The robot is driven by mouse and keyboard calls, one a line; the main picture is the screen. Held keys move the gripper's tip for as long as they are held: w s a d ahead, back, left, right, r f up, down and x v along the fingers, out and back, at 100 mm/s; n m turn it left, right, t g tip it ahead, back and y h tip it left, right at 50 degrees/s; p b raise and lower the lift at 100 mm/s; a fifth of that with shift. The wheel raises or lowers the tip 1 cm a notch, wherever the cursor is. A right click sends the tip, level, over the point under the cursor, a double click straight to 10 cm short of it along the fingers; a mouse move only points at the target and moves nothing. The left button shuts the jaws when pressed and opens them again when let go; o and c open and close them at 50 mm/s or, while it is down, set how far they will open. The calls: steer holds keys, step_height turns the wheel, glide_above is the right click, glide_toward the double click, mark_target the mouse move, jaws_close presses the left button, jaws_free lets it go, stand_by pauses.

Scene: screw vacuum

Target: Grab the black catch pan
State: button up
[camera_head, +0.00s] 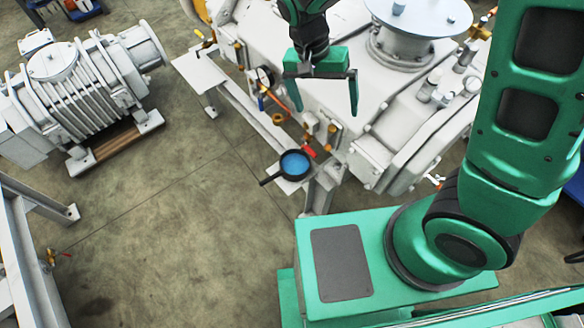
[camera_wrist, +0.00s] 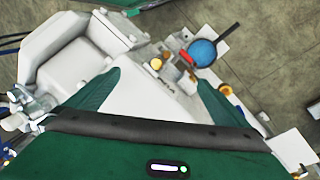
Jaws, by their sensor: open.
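The black catch pan (camera_head: 294,164) is a small round pan with a blue inside and a short handle pointing to the lower left. It rests on a small light ledge at the front of the white vacuum machine, below a red valve handle. In the wrist view the pan (camera_wrist: 203,52) shows at the upper right, beyond my fingertips. My gripper (camera_head: 324,108) is open and empty, above the machine, up and to the right of the pan and apart from it. In the wrist view my gripper's two green fingers (camera_wrist: 157,78) are spread with nothing between them.
The white machine (camera_head: 400,120) has valves, a red handle (camera_head: 309,152) and brass fittings close to the pan. A ribbed grey pump (camera_head: 75,85) stands at the left. A grey metal frame (camera_head: 25,230) is at the lower left. The concrete floor (camera_head: 190,220) left of the pan is clear.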

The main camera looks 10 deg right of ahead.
steer(key=h, duration=0.2)
glide_above(292, 172)
steer(key=s+d, duration=0.2)
steer(key=s, duration=0.1)
step_height(292, 172, down, 8)
steer(key=s+a+f+m+t+h, duration=0.15)
steer(key=a+f+t, duration=0.35)
steer(key=f, duration=0.6)
steer(key=s+a+f+m+t+h, duration=0.1)
steer(key=s+a+f+t+h, duration=0.15)
steer(key=f+t, duration=0.6)
steer(key=shift+g, duration=0.95)
steer(key=w+d+f, duration=0.1)
steer(key=w, duration=0.1)
steer(key=w+d+f, duration=0.1)
steer(key=f, duration=0.1)
steer(key=shift+w+d+f, duration=0.15)
steer(key=shift+w+f, duration=0.05)
steer(key=shift+w, duration=0.15)
steer(key=shift+y, duration=0.3)
steer(key=shift+s+x, duration=0.25)
steer(key=shift+x, duration=2.35)
steer(key=shift+d+f, duration=0.15)
steer(key=shift+d, duration=0.05)
steer(key=c, duration=1.3)
steer(key=shift+c, duration=0.2)
